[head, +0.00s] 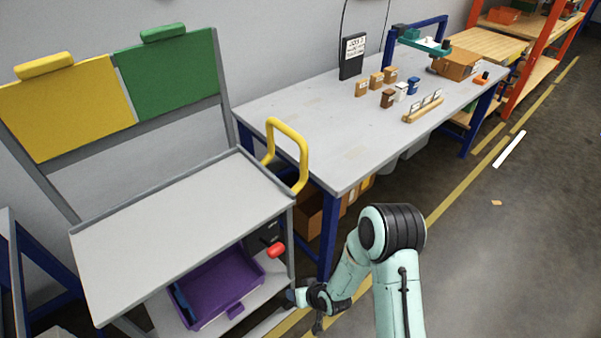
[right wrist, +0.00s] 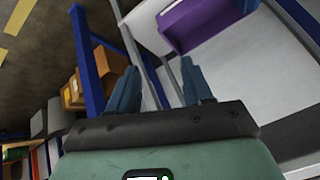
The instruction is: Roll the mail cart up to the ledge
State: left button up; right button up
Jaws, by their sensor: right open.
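The mail cart is a grey two-shelf cart (head: 180,222) at the left of the head view, with a yellow loop handle (head: 303,150) at its right end. A purple bin (head: 235,280) lies on its lower shelf, and it also shows in the right wrist view (right wrist: 205,22). A red knob (head: 276,250) sits by the cart's right end. My right gripper (head: 304,299) is low beside the cart's front right corner. In the right wrist view its fingers (right wrist: 160,82) are apart, with grey cart frame beyond them. I cannot tell which surface is the ledge. My left gripper is out of view.
A grey worktable (head: 300,115) on blue legs stands right of the cart, bearing small boxes. Yellow (head: 68,108) and green (head: 170,75) panels stand behind the cart. Cartons (head: 308,215) sit under the table. The floor (head: 510,265) at the right is mostly clear.

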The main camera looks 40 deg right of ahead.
jog(key=w+d+r+t+h+b, duration=0.2)
jog(key=w+d+r+t+b, duration=0.25)
jog(key=w+d+r, duration=0.45)
jog(key=n+t+h+b, duration=0.2)
jog(key=n+t+b, duration=0.1)
jog(key=t, duration=0.3)
send_near(306, 163)
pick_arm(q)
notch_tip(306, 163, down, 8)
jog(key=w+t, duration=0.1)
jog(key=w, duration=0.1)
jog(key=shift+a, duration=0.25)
pick_arm(e)
jog(key=w, duration=0.3)
jog(key=w+d, duration=0.1)
jog(key=w, duration=0.3)
jog(key=w+d, duration=0.1)
jog(key=w, duration=0.3)
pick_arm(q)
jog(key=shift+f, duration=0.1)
pick_arm(e)
grip_shut()
